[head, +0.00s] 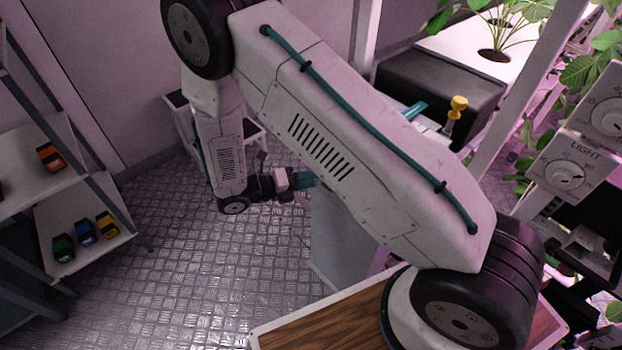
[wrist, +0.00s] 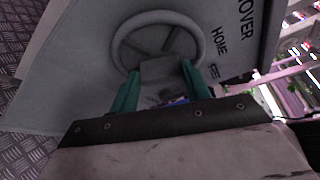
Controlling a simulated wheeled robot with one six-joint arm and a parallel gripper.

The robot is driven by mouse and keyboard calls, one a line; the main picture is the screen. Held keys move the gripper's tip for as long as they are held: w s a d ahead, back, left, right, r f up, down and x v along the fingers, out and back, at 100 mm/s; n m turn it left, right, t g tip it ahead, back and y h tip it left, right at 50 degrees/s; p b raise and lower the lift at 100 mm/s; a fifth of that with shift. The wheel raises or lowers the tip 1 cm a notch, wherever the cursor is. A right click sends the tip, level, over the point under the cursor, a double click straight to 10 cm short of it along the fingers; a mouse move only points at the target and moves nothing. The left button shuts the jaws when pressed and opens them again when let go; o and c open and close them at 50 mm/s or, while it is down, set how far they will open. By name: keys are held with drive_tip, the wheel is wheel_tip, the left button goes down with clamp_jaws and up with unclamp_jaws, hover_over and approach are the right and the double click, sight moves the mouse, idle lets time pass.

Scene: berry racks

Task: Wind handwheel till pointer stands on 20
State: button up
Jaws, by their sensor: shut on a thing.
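The handwheel (wrist: 205,42) is a pale grey spoked ring on the face of a grey cabinet, seen in the wrist view. My gripper (wrist: 160,71) has its two teal fingers at the wheel's near side, with a grey part of the handwheel between them. The exact contact is partly hidden. In the head view my gripper (head: 303,179) reaches the upper edge of the grey cabinet (head: 338,245), and my arm covers the wheel. Lettering reading "HOME" and part of "OVER" shows beside the wheel. I cannot make out the pointer or the number 20.
A shelf rack (head: 92,215) with several small coloured blocks stands at left. A light dial (head: 566,176) is on the right-hand rack. A yellow-topped object (head: 456,108) and a black box (head: 440,85) are behind my arm. The metal floor (head: 200,270) is clear at centre left.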

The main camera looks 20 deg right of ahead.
drive_tip(key=n+h, duration=0.1)
drive_tip(key=n, duration=0.2)
drive_tip(key=n+h, duration=0.1)
drive_tip(key=n, duration=0.2)
drive_tip(key=f+n+h, duration=0.1)
drive_tip(key=n, duration=0.1)
drive_tip(key=shift+n, duration=0.4)
drive_tip(key=n+h, duration=0.1)
drive_tip(key=n, duration=0.1)
drive_tip(key=n+t, duration=0.1)
drive_tip(key=n, duration=0.2)
drive_tip(key=shift+s+f+t+h, duration=0.1)
drive_tip(key=shift+f+t+h, duration=0.1)
drive_tip(key=shift+t+h, duration=0.15)
drive_tip(key=shift+c, duration=0.2)
drive_tip(key=shift+s+d+f+n+t+h, duration=0.15)
drive_tip(key=shift+n+t, duration=0.25)
drive_tip(key=shift+n, duration=0.65)
drive_tip(key=shift+w+a+r+n+t+h, duration=0.15)
drive_tip(key=shift+n+t, duration=0.3)
drive_tip(key=shift+n, duration=0.55)
drive_tip(key=shift+s+d+f+n+t+h, duration=0.15)
drive_tip(key=shift+n+t, duration=0.25)
drive_tip(key=shift+n, duration=0.65)
drive_tip(key=o, duration=1)
drive_tip(key=v, duration=0.8)
